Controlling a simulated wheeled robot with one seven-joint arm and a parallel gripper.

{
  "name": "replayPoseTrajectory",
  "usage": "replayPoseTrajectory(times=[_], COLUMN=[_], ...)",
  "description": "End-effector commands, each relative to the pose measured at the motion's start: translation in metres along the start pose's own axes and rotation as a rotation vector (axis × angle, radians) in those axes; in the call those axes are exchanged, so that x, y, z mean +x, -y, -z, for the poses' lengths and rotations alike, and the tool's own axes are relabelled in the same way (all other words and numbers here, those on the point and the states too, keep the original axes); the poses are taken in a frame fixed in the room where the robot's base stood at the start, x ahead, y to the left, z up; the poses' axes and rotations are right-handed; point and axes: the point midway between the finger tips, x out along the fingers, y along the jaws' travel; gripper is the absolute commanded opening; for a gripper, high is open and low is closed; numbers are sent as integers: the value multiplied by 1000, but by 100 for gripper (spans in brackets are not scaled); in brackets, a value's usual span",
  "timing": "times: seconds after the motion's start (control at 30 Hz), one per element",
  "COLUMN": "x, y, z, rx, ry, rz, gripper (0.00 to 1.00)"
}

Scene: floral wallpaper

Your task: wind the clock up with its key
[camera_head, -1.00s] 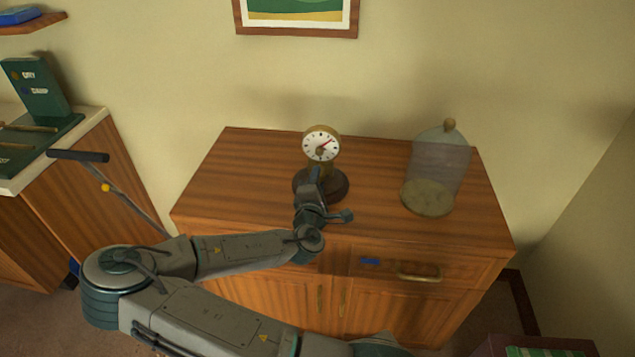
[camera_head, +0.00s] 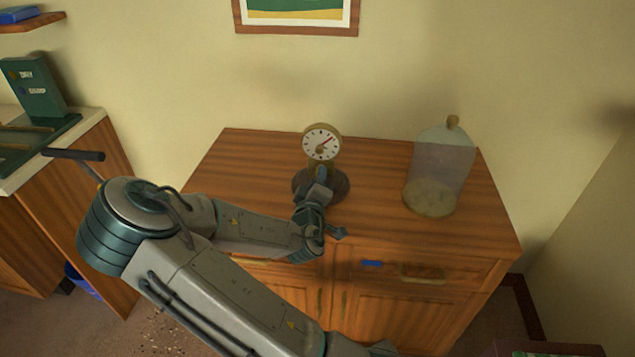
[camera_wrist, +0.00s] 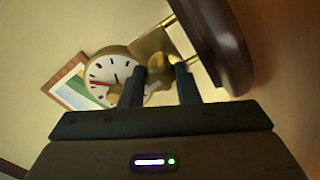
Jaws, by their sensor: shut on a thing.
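The clock (camera_head: 321,136) stands upright on the wooden cabinet, with a white round dial, a brass rim and a dark round base (camera_head: 341,185). It also shows tilted in the wrist view (camera_wrist: 101,73). My gripper (camera_head: 320,174) is in front of the clock, just below its dial. In the wrist view its two dark fingers (camera_wrist: 160,72) are shut on a small brass piece, which looks like the key (camera_wrist: 156,62). The fingers hide much of the key, so I cannot tell exactly how it sits in the clock.
A glass dome (camera_head: 440,165) with a knob stands to the right on the cabinet top (camera_head: 250,160). A side counter (camera_head: 85,125) with a green stand (camera_head: 38,88) is at the left. A framed picture (camera_head: 296,31) hangs above.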

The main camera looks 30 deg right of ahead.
Motion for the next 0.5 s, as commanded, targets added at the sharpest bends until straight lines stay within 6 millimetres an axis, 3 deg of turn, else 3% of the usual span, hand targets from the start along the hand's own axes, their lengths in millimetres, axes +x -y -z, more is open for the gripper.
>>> replayPoseTrajectory(times=[0.5], x=[0], y=[1], z=[0], rx=[53], ry=[-1], rz=[3], gripper=[6])
